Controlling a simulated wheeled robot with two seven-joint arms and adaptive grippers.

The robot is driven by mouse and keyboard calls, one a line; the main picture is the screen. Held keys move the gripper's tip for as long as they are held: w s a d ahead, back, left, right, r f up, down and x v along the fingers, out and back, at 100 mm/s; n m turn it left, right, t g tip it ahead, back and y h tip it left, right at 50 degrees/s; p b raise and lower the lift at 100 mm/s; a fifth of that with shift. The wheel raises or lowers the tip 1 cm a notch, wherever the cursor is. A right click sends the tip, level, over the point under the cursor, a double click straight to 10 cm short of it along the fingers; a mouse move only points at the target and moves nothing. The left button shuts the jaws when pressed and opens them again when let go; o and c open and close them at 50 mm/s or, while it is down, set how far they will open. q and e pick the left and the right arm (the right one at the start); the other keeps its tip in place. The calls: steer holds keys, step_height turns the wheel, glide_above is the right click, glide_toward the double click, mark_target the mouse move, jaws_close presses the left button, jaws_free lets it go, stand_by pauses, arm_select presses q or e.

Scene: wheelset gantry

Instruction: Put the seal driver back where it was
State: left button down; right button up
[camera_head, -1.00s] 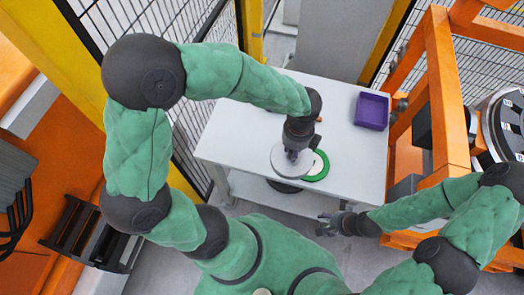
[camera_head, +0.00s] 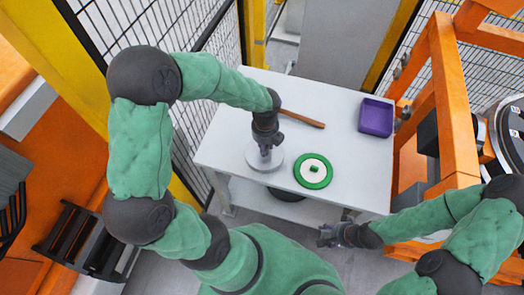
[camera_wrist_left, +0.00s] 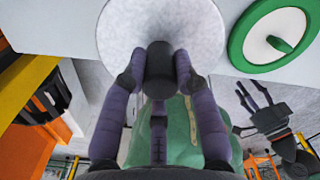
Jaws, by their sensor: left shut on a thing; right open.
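The seal driver, a pale grey round disc (camera_head: 251,160) with a dark knob (camera_wrist_left: 160,62), is at the table's front left. My left gripper (camera_head: 265,152) is shut on the knob from above. In the left wrist view the purple fingers close around the knob, and the disc (camera_wrist_left: 130,25) spreads beyond it. I cannot tell whether the disc touches the table. A green ring with a white face and small green knob (camera_head: 314,170) lies to its right, apart from it. My right gripper (camera_head: 326,236) is open and empty, off the table's front edge.
The white table (camera_head: 345,140) carries a purple tray (camera_head: 376,117) at the back right and a brown-handled stick (camera_head: 302,119) at the back, close to my left wrist. An orange frame (camera_head: 455,110) stands at the right. A mesh fence (camera_head: 205,60) runs along the left.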

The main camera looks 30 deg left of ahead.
arm_select(q)
steer(key=shift+w+a+f, duration=0.1)
steer(key=shift+a+f, duration=0.45)
steer(key=shift+f, duration=0.1)
steer(key=shift+w+a+f+b, duration=0.1)
steer(key=shift+f+b, duration=0.55)
steer(key=shift+f, duration=0.95)
steer(key=shift+f, duration=0.2)
steer(key=c, duration=0.9)
jaws_free()
steer(key=shift+c, duration=0.2)
steer(key=shift+r, duration=0.1)
step_height(320, 180, up, 12)
steer(key=p, duration=0.3)
steer(key=shift+r, duration=0.1)
